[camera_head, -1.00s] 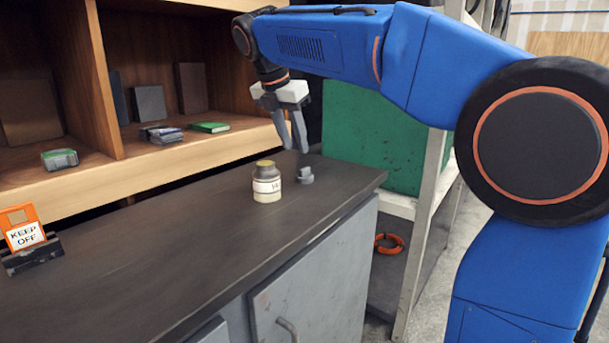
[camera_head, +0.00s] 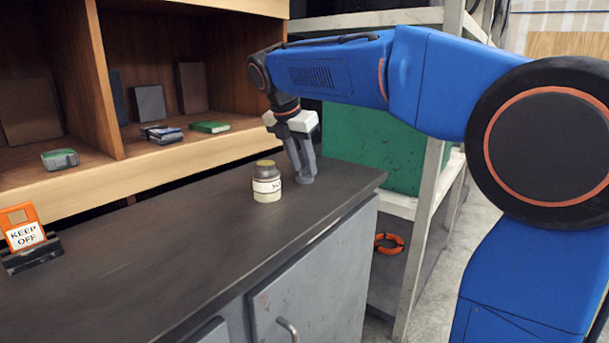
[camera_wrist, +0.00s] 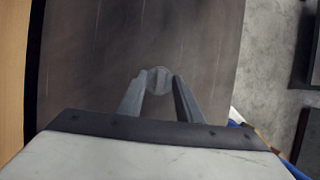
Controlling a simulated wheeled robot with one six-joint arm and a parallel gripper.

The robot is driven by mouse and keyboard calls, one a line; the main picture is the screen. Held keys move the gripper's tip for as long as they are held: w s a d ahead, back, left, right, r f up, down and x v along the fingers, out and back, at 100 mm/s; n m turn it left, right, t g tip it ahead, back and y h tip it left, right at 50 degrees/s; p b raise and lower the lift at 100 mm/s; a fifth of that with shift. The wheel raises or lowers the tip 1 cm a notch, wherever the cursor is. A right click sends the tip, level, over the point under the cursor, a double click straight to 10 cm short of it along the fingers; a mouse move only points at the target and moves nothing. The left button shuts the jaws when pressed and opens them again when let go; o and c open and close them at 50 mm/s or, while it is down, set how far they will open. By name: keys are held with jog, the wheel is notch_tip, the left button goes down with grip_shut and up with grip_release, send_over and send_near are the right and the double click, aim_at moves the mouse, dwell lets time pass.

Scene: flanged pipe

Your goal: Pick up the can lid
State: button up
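A small grey round piece (camera_wrist: 159,80) shows in the wrist view between my fingertips. In the head view it is at the dark worktop, mostly hidden by my fingers. Its small size and the fingers leave unclear whether it is the can lid. My gripper (camera_head: 303,176) points down beside the jar, fingertips low at the worktop. In the wrist view my gripper (camera_wrist: 159,84) has its fingers apart, one on each side of the grey piece, with no clear grip on it. A cream and grey jar (camera_head: 267,183) with a label and tan top stands upright just left of my gripper.
The dark worktop (camera_head: 170,235) is clear in the middle. An orange KEEP OFF sign (camera_head: 25,235) stands at its left. A wooden shelf (camera_head: 140,172) with books runs behind. A rack with a green box (camera_head: 370,145) stands right, an orange ring (camera_head: 389,243) low on it.

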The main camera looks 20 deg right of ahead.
grip_shut()
jog(key=shift+r, duration=0.1)
